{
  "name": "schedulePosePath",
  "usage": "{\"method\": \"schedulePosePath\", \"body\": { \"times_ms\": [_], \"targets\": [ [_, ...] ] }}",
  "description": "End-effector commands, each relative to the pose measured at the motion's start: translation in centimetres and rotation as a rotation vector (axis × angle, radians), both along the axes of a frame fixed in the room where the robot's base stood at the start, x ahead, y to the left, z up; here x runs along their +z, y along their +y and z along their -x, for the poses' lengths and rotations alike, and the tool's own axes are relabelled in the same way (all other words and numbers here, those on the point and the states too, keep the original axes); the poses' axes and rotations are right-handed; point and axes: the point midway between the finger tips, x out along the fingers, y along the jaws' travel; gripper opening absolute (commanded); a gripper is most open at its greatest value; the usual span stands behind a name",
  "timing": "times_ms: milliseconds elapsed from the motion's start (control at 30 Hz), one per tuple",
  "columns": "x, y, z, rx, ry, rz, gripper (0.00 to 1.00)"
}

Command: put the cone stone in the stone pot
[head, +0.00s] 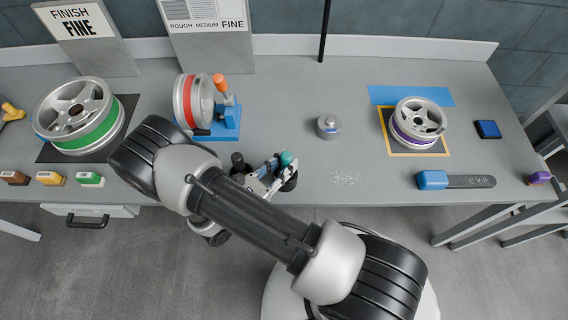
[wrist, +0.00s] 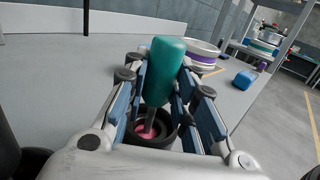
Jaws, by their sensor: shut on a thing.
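The cone stone (wrist: 164,70) has a teal handle, a thin metal shaft and a pink tip. My gripper (wrist: 160,92) is shut on it, with a finger on each side, and it stands roughly upright, handle up. In the wrist view its pink tip shows inside the dark rim of the stone pot (wrist: 165,139); I cannot tell whether it touches the bottom. In the head view my gripper (head: 268,175) is at the front bench edge, with the teal handle (head: 287,158) at its right. The dark pot (head: 291,183) shows partly beside it, mostly hidden.
A red-banded wheel (head: 194,101) on a blue stand and a green-banded wheel (head: 80,116) are to the left. A grey metal weight (head: 329,126), a purple-banded wheel (head: 417,121) and a blue-handled file (head: 455,181) are to the right.

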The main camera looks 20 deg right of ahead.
Motion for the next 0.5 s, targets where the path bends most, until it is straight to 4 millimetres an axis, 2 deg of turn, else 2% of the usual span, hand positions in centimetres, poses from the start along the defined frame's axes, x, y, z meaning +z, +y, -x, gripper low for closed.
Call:
{"method": "schedulePosePath", "body": {
  "times_ms": [333,500],
  "targets": [
    [0.04,0.0,0.01,0.0,0.001,0.0,0.45],
    [0.04,0.0,0.01,0.0,0.001,0.0,0.45]
  ]
}}
